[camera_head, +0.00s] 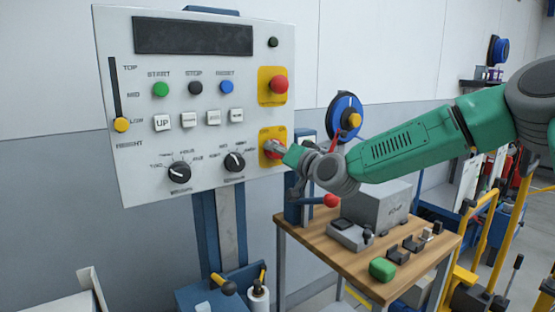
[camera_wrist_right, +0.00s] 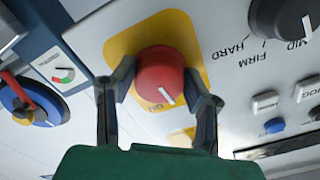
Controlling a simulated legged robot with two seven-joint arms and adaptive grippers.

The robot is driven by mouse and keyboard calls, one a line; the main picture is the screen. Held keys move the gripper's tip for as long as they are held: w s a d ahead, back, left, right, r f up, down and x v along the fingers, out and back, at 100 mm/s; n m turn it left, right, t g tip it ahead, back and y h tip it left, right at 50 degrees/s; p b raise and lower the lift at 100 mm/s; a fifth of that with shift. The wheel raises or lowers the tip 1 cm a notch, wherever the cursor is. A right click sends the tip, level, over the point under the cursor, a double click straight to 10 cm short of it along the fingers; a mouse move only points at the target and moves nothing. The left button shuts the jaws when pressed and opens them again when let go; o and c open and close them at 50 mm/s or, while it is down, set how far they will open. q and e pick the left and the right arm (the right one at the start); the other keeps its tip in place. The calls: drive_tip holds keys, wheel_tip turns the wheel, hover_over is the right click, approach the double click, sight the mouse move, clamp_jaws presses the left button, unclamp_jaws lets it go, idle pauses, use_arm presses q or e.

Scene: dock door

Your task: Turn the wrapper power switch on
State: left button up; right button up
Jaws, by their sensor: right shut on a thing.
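The wrapper power switch (camera_wrist_right: 163,78) is a red round knob with a white pointer line on a yellow plate (camera_wrist_right: 127,44). In the head view the plate (camera_head: 266,134) sits at the lower right of the white control panel (camera_head: 130,60), and my gripper mostly hides the knob. My right gripper (camera_head: 276,148) reaches it from the right. In the right wrist view its two fingers (camera_wrist_right: 163,88) stand on either side of the knob, shut on it. The pointer line points to the lower right in that view. My left gripper is not in view.
A red emergency button (camera_head: 279,85) on a yellow plate sits above the switch. Two black dials (camera_head: 234,161) are to its left.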

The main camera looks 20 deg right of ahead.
drive_tip(key=m+b, duration=0.1)
drive_tip(key=m, duration=0.2)
drive_tip(key=m+b, duration=0.2)
drive_tip(key=shift+w+d+m, duration=0.1)
drive_tip(key=shift+d+m, duration=0.1)
drive_tip(key=shift+m, duration=0.2)
drive_tip(key=m+b, duration=0.3)
drive_tip(key=m, duration=0.1)
drive_tip(key=shift+r+m, duration=0.1)
drive_tip(key=shift+m, duration=0.3)
drive_tip(key=o, duration=1.2)
drive_tip(key=shift+c, duration=0.2)
drive_tip(key=shift+w, duration=0.1)
drive_tip(key=shift+d, duration=0.1)
